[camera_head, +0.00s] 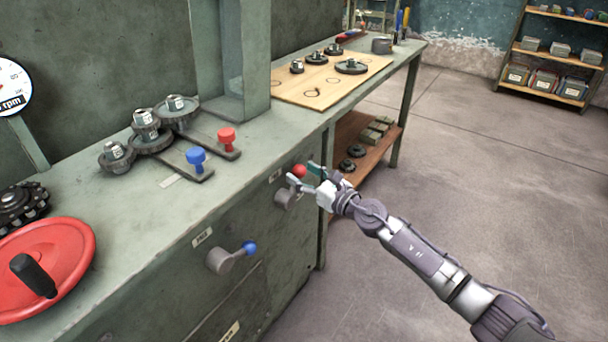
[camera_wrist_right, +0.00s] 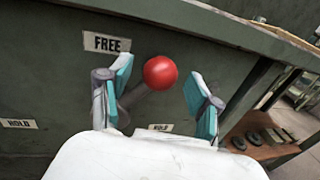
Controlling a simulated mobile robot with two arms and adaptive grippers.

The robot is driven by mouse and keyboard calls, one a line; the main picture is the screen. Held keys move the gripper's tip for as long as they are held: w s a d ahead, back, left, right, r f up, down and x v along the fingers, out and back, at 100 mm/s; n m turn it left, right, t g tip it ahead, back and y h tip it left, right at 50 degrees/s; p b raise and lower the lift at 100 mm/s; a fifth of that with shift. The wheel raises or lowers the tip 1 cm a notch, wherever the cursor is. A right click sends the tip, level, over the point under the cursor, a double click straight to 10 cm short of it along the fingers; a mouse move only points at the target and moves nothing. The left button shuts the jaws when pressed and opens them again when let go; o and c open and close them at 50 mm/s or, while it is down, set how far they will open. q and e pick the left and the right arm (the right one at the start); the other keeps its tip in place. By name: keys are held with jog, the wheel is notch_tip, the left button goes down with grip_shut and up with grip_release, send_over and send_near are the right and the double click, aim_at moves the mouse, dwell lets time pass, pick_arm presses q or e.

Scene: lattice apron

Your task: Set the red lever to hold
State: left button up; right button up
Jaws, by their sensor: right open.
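The red lever's round knob (camera_head: 299,171) sits at the upper right of its grey hub on the green cabinet front. In the right wrist view the red knob (camera_wrist_right: 160,73) lies between the fingers, with its arm slanting up to the right. A FREE label (camera_wrist_right: 107,43) is at its upper left. My right gripper (camera_head: 304,175) is open around the knob, with a gap visible on both sides in the wrist view. My left gripper is not in view.
A blue-knobbed lever (camera_head: 248,248) is on the cabinet front to the left. Red and blue knobs on plates, gears and a red handwheel (camera_head: 70,250) are on the bench top. A wooden shelf (camera_head: 372,160) is behind my right gripper. The floor at right is clear.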

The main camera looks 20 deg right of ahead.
grip_shut()
dwell(0.4)
jog(key=shift+w, duration=0.1)
jog(key=shift+d+f+m, duration=0.15)
jog(key=shift+m, duration=0.25)
pick_arm(q)
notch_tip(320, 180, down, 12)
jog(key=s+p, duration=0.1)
jog(key=p, duration=0.2)
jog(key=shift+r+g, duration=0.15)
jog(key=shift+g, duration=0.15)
pick_arm(e)
notch_tip(320, 180, down, 9)
jog(key=w+d+m+g, duration=0.1)
jog(key=d+m+g, duration=0.1)
jog(key=m, duration=1)
jog(key=shift+w+g+y, duration=0.35)
jog(key=shift+g+y, duration=0.05)
jog(key=shift+g, duration=0.1)
jog(key=shift+m, duration=0.3)
